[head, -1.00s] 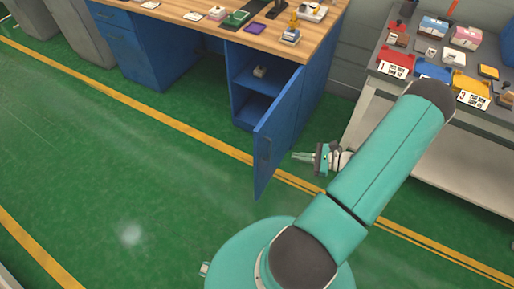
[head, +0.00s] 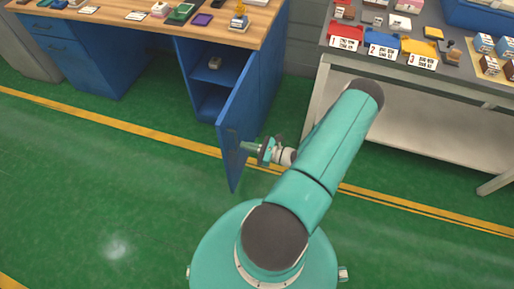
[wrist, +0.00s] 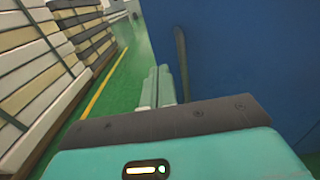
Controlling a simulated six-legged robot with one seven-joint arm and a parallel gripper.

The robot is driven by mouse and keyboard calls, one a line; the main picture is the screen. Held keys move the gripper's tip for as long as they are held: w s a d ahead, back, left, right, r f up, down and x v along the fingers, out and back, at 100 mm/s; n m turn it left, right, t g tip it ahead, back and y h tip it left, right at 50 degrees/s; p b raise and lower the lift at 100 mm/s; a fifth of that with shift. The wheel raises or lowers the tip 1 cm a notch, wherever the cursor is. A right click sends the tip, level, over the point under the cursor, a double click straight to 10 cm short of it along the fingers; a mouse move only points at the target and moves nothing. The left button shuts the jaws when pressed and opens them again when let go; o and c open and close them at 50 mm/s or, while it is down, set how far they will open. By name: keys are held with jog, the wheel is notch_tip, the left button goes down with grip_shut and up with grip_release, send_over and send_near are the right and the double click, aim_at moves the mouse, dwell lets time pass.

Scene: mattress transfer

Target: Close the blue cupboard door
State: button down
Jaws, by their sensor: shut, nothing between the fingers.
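The blue cupboard door (head: 238,130) stands open, swung out from the desk cupboard (head: 209,90). Its outer face is toward my gripper (head: 246,148), which is at the door's right side in the head view. The fingers are shut and empty, close to the door; I cannot tell whether they touch it. In the wrist view the door (wrist: 240,60) fills the right side, with its dark bar handle (wrist: 182,62) just right of my shut fingers (wrist: 158,88). The cupboard inside shows a shelf with a small item (head: 214,63).
The wooden desk top (head: 230,32) carries several small items. A grey table (head: 440,85) with red, blue and yellow bins stands at the right. The green floor left of the door is clear. Stacked mattress-like slabs (wrist: 40,60) show at the left in the wrist view.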

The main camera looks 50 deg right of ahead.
aim_at(224, 140)
jog(key=x, duration=0.6)
jog(key=shift+w+a, duration=0.2)
jog(key=shift+w, duration=0.1)
jog(key=shift+w, duration=0.1)
